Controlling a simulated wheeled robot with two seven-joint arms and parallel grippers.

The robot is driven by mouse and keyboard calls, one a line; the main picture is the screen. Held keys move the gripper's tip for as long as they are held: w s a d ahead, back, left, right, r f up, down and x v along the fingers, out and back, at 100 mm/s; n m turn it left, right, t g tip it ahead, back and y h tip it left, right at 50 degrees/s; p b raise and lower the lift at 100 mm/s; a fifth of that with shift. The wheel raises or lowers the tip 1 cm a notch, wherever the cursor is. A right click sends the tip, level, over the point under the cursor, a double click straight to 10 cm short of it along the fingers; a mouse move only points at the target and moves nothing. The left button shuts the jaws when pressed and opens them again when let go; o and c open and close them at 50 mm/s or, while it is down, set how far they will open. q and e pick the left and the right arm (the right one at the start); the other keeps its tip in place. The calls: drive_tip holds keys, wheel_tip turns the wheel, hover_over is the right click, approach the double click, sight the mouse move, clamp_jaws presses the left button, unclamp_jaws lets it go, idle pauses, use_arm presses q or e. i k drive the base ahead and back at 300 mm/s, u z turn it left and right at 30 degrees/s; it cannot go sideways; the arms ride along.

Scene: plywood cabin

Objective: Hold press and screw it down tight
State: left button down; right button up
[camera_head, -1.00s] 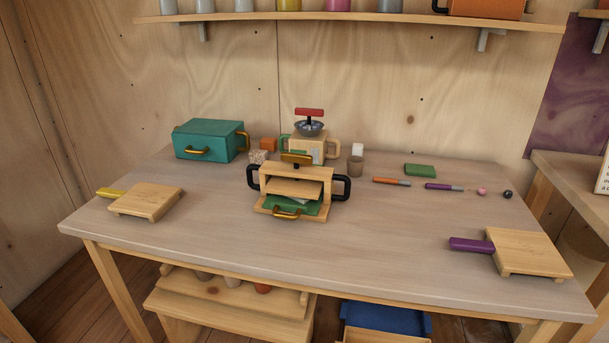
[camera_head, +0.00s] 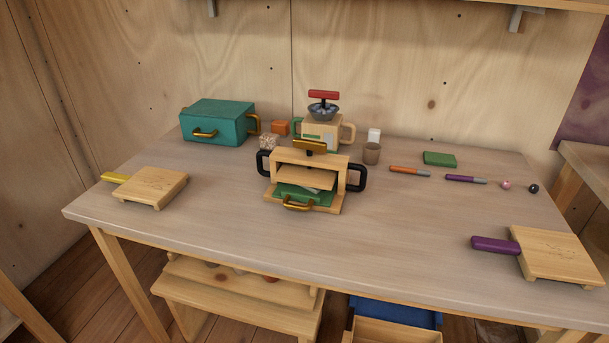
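The press is a light wooden frame (camera_head: 310,157) standing at the middle of the table. It has a black side handle at left (camera_head: 263,163) and another at right (camera_head: 357,178). A gold screw handle (camera_head: 310,146) sits on its top bar. A wooden pressing plate (camera_head: 306,177) hangs tilted inside the frame. Below it lies a green tray (camera_head: 292,191) with a gold pull, and a pale flat piece shows between them. Neither of my grippers is in view, and nothing touches the press.
Close behind the press stands a wooden box (camera_head: 322,132) with a bowl and a red-handled top. A teal box (camera_head: 217,123) is at back left. A yellow-handled board (camera_head: 152,187) is at left, a purple-handled board (camera_head: 558,256) at right. The table front (camera_head: 350,245) is clear.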

sight(310, 146)
drive_tip(key=k, duration=0.65)
drive_tip(key=u, duration=0.35)
drive_tip(key=i, duration=1.3)
drive_tip(key=z, duration=0.95)
drive_tip(key=k, duration=0.3)
drive_tip(key=u, duration=0.1)
drive_tip(key=i, duration=0.3)
